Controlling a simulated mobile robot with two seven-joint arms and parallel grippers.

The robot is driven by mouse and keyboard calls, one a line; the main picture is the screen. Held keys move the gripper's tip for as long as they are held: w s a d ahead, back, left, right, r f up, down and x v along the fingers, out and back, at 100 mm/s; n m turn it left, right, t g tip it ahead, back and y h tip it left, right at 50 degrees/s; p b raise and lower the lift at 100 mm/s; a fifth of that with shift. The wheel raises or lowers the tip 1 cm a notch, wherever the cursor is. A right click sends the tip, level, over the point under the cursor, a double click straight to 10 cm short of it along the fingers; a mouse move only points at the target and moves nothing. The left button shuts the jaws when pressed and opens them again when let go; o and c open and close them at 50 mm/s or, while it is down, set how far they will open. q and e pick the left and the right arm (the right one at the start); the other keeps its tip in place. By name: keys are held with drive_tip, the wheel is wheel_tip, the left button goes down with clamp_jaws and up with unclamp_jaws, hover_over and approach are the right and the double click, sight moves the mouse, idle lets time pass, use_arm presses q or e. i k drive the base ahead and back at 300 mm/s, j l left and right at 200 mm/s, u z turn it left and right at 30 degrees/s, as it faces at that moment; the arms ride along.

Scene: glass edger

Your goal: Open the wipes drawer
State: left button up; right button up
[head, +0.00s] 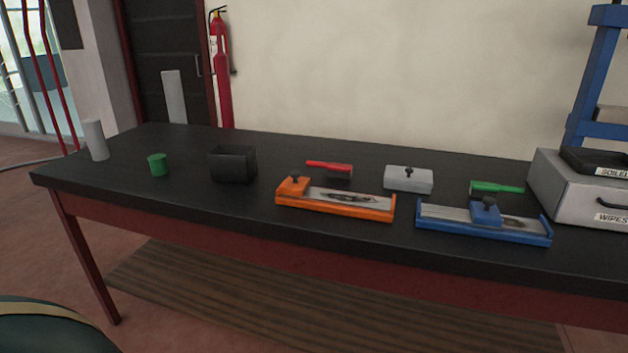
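The wipes drawer (600,211) is the front of a light grey box (562,190) at the right end of the black table. It has a white WIPES label and a dark handle (610,204). The drawer front looks flush with the box, though the right edge of the picture cuts it off. A black tray labelled SOILED (598,160) sits on top of the box. Neither of my grippers is in view.
The black table (330,237) holds an orange fixture (335,203), a blue fixture (480,225), red and green handled tools, a grey block (408,180), a black bin (232,165), a green cup (158,164) and a white cylinder (96,140). A blue frame (597,80) stands behind right.

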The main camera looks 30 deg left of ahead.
sight(587, 205)
drive_tip(key=i+l+z, duration=0.1)
drive_tip(key=i+l, duration=0.15)
drive_tip(key=l, duration=0.2)
drive_tip(key=i+l+z, duration=0.15)
drive_tip(key=l, duration=0.3)
drive_tip(key=i+l+z, duration=0.1)
drive_tip(key=i+l, duration=0.25)
drive_tip(key=l, duration=0.1)
